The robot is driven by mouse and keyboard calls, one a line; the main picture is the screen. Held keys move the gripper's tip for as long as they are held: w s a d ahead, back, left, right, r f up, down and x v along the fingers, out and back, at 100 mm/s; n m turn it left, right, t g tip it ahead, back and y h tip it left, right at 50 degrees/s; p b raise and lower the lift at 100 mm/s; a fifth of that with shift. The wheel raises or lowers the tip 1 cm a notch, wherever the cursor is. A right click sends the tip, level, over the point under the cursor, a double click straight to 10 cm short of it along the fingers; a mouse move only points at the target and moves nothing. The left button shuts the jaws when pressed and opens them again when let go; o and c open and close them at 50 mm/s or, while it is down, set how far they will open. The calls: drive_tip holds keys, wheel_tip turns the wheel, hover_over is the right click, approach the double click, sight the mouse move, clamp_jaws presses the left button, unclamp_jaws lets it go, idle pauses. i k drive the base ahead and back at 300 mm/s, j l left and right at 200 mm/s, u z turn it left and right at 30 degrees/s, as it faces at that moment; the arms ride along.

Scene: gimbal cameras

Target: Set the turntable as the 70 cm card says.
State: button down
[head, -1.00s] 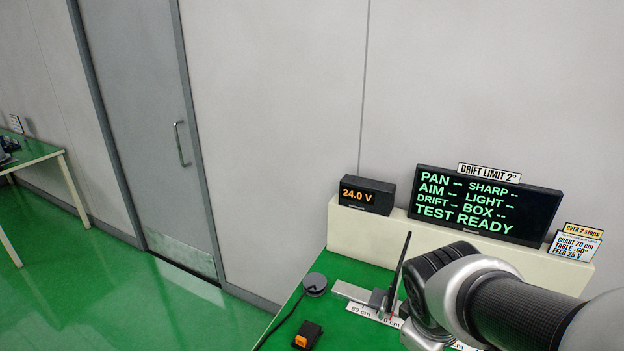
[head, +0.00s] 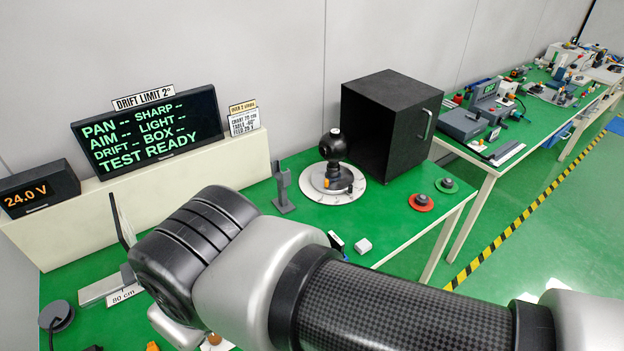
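The turntable (head: 321,189) is a white dial with marks on its rim, on the green bench left of a black box. A black gimbal camera (head: 334,146) stands on it, with a small orange part at its base. The dial's angle is too small to read. The card (head: 244,122) leans at the right end of the cream shelf, below a yellow "over 2 stops" label; it appears to say chart 70 cm, table -60°, feed 25 V. My arm crosses the foreground. I cannot make out my gripper's fingers.
The screen (head: 148,132) reads "TEST READY" with blank values. The supply display (head: 38,191) shows 24.0 V. A grey post (head: 283,187) stands left of the turntable. The black box (head: 390,125) stands behind right.

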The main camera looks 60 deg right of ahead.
sight(345, 185)
drive_tip(key=z, duration=2.2)
